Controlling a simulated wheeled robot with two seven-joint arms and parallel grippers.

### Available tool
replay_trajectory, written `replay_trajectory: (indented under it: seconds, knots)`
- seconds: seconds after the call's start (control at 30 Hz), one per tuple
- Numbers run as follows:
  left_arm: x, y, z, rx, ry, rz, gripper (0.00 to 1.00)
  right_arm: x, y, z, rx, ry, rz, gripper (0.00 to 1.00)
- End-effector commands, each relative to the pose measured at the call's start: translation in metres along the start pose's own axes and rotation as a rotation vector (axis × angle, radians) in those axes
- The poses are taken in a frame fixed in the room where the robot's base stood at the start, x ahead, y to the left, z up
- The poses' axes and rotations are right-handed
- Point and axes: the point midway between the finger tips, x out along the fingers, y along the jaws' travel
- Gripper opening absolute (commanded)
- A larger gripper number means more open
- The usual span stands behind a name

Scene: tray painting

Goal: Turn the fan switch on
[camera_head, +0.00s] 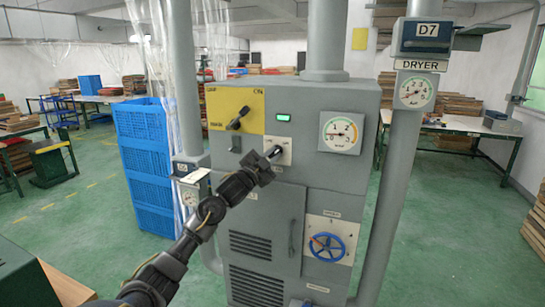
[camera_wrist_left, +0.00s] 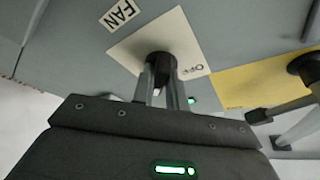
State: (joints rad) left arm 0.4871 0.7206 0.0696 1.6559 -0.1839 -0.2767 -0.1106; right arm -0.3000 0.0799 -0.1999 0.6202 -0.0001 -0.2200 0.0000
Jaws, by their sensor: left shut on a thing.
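The fan switch sits on a small pale plate (camera_head: 284,144) on the front of the grey dryer cabinet. In the left wrist view the plate (camera_wrist_left: 194,42) carries the letters OFF, with a FAN label (camera_wrist_left: 121,14) beside it. The switch's round black base (camera_wrist_left: 160,59) shows at the plate's middle. My left gripper (camera_head: 274,153) is at the plate and its fingers (camera_wrist_left: 161,88) are shut on the switch handle. The fingers hide most of the handle, so I cannot tell its setting. My right gripper is in neither view.
A yellow panel (camera_head: 224,98) with a black lever (camera_head: 238,118) is left of the switch. A round gauge (camera_head: 341,133) is to the right, and a blue handwheel (camera_head: 327,246) below right. A green indicator (camera_head: 283,117) is lit above. Blue crates (camera_head: 146,165) stand left.

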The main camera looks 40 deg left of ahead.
Motion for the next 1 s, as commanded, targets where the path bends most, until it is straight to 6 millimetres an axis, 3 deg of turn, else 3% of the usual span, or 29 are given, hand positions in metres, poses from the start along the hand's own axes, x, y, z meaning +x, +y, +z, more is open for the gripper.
replay_trajectory:
  seconds: [0.03, 0.17, 0.53, 1.0]
  knots:
    - [0.0, 0.001, 0.0, 0.002, 0.0, 0.003, 0.19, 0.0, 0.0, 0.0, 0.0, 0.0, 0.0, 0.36]
    - [0.0, 0.001, 0.0, 0.001, 0.0, 0.002, 0.36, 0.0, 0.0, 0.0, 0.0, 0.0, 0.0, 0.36]
    - [-0.006, 0.002, 0.002, 0.001, 0.0, 0.001, 0.36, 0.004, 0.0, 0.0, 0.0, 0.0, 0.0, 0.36]
    - [-0.089, 0.004, 0.003, 0.003, -0.001, 0.003, 0.36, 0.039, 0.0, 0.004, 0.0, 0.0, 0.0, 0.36]
